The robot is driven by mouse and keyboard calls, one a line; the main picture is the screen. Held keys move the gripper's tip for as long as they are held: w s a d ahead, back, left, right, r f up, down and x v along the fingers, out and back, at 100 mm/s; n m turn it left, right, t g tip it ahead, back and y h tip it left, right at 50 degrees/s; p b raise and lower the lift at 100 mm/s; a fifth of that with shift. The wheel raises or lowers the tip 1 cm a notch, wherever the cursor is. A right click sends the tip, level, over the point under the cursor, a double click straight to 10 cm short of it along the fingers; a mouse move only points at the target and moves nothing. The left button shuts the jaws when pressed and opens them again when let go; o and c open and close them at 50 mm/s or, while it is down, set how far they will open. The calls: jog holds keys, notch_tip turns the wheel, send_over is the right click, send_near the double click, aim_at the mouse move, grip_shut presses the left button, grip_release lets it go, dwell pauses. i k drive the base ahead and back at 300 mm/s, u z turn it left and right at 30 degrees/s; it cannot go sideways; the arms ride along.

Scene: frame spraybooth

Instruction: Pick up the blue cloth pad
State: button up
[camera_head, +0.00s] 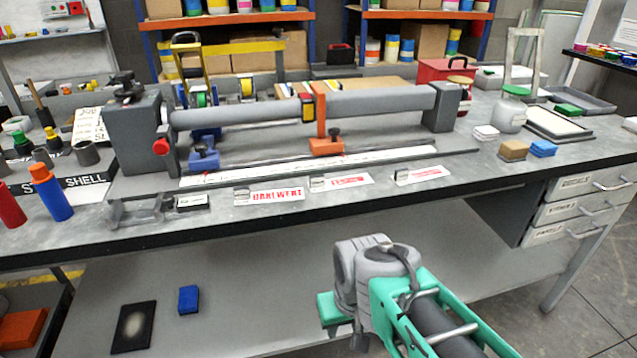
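A blue pad (543,148) lies flat on the right part of the bench top, touching or very close to a tan block (513,150). A second blue block (188,299) lies on the lower shelf, right of a black plate with a pale spot. I cannot tell from texture which one is cloth. My arm comes in from the bottom right, in front of the bench. The end of my gripper (357,341) is low in the picture, mostly hidden by my wrist; its fingers do not show clearly. It is well apart from both blue things.
A grey long fixture with a roller (300,105) fills the middle of the bench (340,198). White folded pads (487,132), a white jar (510,115) and a dark-rimmed tray (558,124) stand near the blue pad. Drawers (580,209) hang under the right end.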

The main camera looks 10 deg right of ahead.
aim_at(543, 149)
jog(key=z, duration=1.6)
